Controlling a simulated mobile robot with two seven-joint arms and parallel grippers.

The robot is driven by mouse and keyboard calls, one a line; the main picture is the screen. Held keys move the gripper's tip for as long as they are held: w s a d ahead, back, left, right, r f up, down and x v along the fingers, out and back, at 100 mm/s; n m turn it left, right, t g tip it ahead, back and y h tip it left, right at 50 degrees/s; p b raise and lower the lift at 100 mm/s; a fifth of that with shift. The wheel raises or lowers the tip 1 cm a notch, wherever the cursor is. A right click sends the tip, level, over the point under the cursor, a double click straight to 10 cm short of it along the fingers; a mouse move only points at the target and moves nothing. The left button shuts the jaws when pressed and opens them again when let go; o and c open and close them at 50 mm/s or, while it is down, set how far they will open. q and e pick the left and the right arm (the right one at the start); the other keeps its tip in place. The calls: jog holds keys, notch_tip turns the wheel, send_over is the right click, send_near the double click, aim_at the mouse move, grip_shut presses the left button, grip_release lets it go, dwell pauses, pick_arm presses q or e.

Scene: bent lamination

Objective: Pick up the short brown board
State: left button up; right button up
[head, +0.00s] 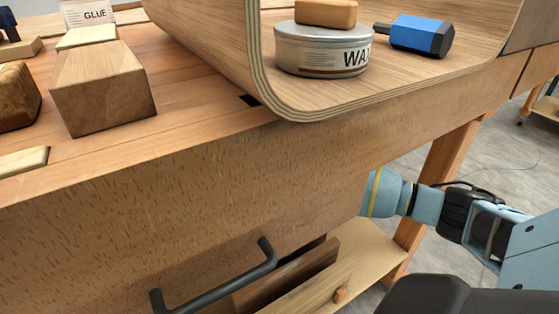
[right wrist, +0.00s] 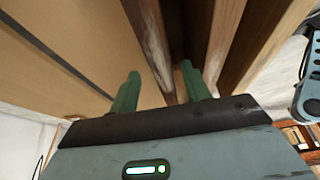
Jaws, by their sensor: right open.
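A dark brown board (head: 290,274) shows partly below the bench front in the head view, next to a paler board (head: 312,291). Its far end is hidden by the bench. My right gripper is hidden behind the bench front in the head view; only its arm shows. In the right wrist view my right gripper (right wrist: 160,71) is open. A brown board (right wrist: 153,40) runs between its two green fingers, with gaps visible beside it. I cannot tell for sure that it is the short one. My left gripper is not in view.
More boards (right wrist: 224,40) stand close on the right in the right wrist view, past a dark gap. A broad tan panel (right wrist: 60,50) is on the left. In the head view a black handle (head: 215,281) juts from the bench front (head: 150,220). A bent lamination (head: 290,103) holds a wax tin (head: 305,55).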

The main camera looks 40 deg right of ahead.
aim_at(281, 262)
jog(key=b+x, duration=0.3)
jog(key=x, duration=0.2)
jog(key=shift+s+a+f, duration=0.1)
jog(key=shift+a+f, duration=0.05)
jog(key=shift+f, duration=0.2)
grip_shut()
jog(key=shift+r, duration=0.1)
